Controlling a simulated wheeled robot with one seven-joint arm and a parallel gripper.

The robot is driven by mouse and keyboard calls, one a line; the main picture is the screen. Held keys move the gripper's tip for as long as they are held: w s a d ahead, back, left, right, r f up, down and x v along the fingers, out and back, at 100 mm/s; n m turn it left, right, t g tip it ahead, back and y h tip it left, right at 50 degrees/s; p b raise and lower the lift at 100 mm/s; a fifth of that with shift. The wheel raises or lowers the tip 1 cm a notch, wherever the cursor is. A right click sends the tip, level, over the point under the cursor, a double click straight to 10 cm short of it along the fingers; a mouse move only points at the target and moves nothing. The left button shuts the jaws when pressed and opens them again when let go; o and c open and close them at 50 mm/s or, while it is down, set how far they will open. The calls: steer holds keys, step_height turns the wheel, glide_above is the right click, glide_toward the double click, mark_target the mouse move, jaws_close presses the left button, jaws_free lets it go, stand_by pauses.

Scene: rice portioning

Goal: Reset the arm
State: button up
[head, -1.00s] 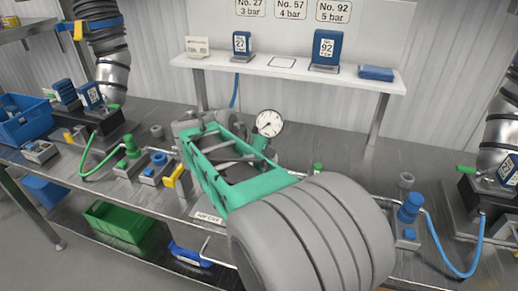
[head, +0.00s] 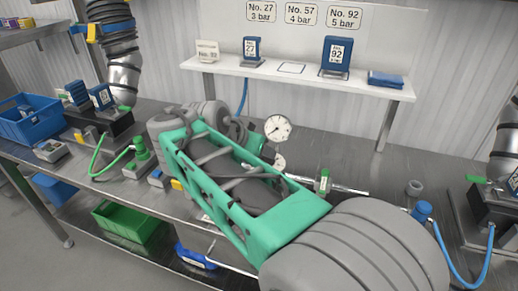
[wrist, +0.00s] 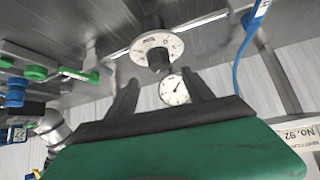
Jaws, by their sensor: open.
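My arm, grey with a green frame, reaches across the middle of the head view over the metal bench. My gripper (wrist: 160,95) shows in the wrist view as two dark fingers standing apart, with nothing held between them. Beyond the fingers are a round white disc with a dark knob (wrist: 157,48) and a white-faced pressure gauge (wrist: 174,91). In the head view the gauge (head: 277,128) stands on the bench just behind my arm. The fingertips are hidden in the head view by the arm.
A white shelf (head: 300,75) behind the bench (head: 350,160) carries blue numbered boxes. Blue bin (head: 30,122) and green hose (head: 105,168) are at left. A blue valve (head: 422,211) with a blue hose is at right. A green crate (head: 130,228) sits on the lower shelf.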

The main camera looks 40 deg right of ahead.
steer(key=s+a+f+n+y+p, duration=0.2)
steer(key=a+n+y, duration=0.1)
steer(key=a, duration=0.5)
steer(key=s+a+f+n+y+p, duration=0.2)
steer(key=a+n, duration=0.4)
steer(key=a, duration=0.2)
steer(key=s+a+f+n+y+p, duration=0.2)
steer(key=a+n, duration=0.3)
steer(key=a, duration=0.3)
steer(key=shift+f+y+p, duration=0.2)
steer(key=shift+y+p, duration=0.35)
steer(key=shift+y, duration=0.25)
steer(key=shift+c, duration=0.6)
